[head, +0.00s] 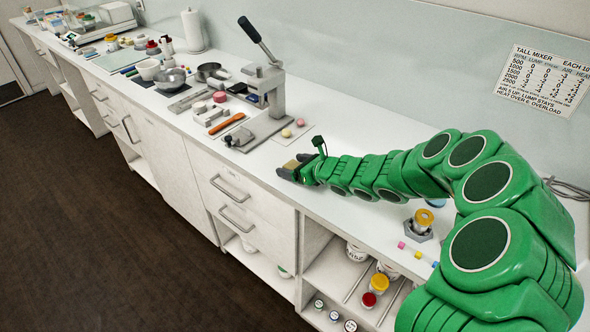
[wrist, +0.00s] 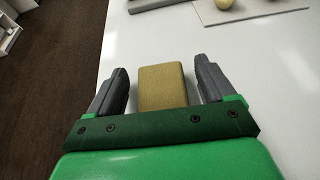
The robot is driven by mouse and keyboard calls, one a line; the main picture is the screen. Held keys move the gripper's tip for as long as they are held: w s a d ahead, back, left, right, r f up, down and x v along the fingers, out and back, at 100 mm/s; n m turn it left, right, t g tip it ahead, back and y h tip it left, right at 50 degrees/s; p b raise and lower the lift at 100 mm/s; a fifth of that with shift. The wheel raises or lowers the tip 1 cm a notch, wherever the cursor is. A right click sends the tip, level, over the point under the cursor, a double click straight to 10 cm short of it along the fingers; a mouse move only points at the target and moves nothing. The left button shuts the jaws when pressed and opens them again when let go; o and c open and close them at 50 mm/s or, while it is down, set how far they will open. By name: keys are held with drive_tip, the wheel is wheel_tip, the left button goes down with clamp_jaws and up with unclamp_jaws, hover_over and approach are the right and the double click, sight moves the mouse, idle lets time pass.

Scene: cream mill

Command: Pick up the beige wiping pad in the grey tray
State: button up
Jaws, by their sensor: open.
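The beige wiping pad (wrist: 162,88) is a small rounded block on the white counter. In the wrist view it lies between the two dark fingers of my gripper (wrist: 160,66), with a gap on each side. The gripper is open and nothing is clamped. In the head view my gripper (head: 294,168) is low over the counter near its front edge, and a bit of the pad (head: 291,164) shows between the fingers. I see no grey tray around the pad; the gripper body hides its near end.
A lever press (head: 264,95) on a grey base stands just beyond my gripper, with small round pieces beside it. An orange-handled tool (head: 226,124) and pans lie farther left. Small coloured cubes (head: 417,254) and a yellow-topped jar (head: 423,217) are right. The counter's front edge is close.

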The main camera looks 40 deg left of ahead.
sight(294, 166)
drive_tip(key=c, duration=1)
drive_tip(key=shift+r, duration=0.1)
drive_tip(key=shift+c, duration=0.2)
drive_tip(key=shift+r, duration=0.5)
wheel_tip(294, 166, up, 2)
drive_tip(key=shift+r, duration=0.2)
drive_tip(key=s+d+r, duration=0.9)
drive_tip(key=d, duration=0.1)
drive_tip(key=shift+d+r, duration=0.25)
drive_tip(key=shift+d, duration=0.1)
